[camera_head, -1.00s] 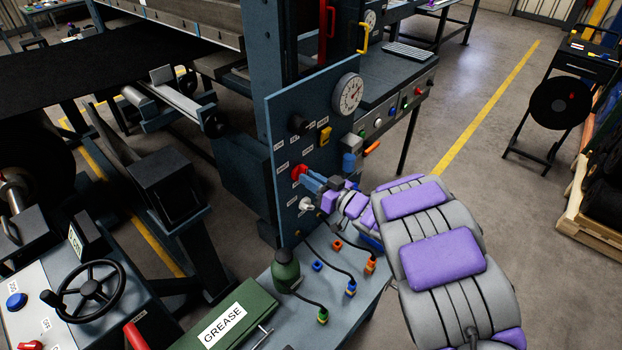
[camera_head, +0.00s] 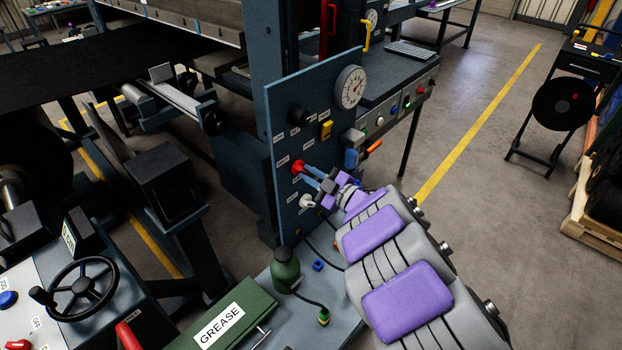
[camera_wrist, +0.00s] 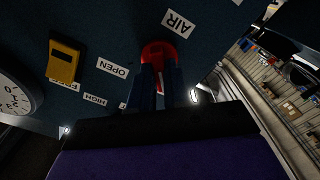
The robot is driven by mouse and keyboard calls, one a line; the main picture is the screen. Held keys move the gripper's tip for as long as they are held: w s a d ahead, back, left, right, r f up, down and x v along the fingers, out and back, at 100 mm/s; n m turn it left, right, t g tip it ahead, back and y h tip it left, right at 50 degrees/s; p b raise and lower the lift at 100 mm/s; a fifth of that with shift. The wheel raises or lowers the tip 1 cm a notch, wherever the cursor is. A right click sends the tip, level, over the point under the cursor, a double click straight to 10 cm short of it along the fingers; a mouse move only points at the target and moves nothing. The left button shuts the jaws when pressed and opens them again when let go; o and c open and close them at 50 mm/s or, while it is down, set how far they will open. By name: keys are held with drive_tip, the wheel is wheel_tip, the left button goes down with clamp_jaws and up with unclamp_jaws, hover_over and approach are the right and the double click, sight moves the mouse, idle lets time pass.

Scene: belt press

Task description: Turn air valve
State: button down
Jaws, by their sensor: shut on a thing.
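The air valve is a red knob (camera_head: 297,167) on the blue upright panel (camera_head: 284,104). In the wrist view the red knob (camera_wrist: 158,50) sits beside the AIR label (camera_wrist: 178,23), with an OPEN label (camera_wrist: 112,68) to its left. My gripper (camera_head: 304,173) reaches the panel from the right, its two blue fingers shut on the red knob. In the wrist view the fingers (camera_wrist: 159,75) stand on either side of the knob and hide part of it.
A pressure gauge (camera_head: 349,87), a yellow switch (camera_head: 326,130) and a pale knob (camera_head: 307,201) are on the same panel near my gripper. Below stands a bench with a green bottle (camera_head: 285,269) and a green GREASE box (camera_head: 222,323). Open floor lies to the right.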

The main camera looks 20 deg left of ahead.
drive_tip(key=shift+f+n, duration=0.15)
drive_tip(key=shift+n, duration=0.45)
drive_tip(key=c, duration=1.1)
unclamp_jaws()
drive_tip(key=p+v, duration=0.1)
drive_tip(key=v, duration=1.6)
drive_tip(key=shift+d, duration=0.1)
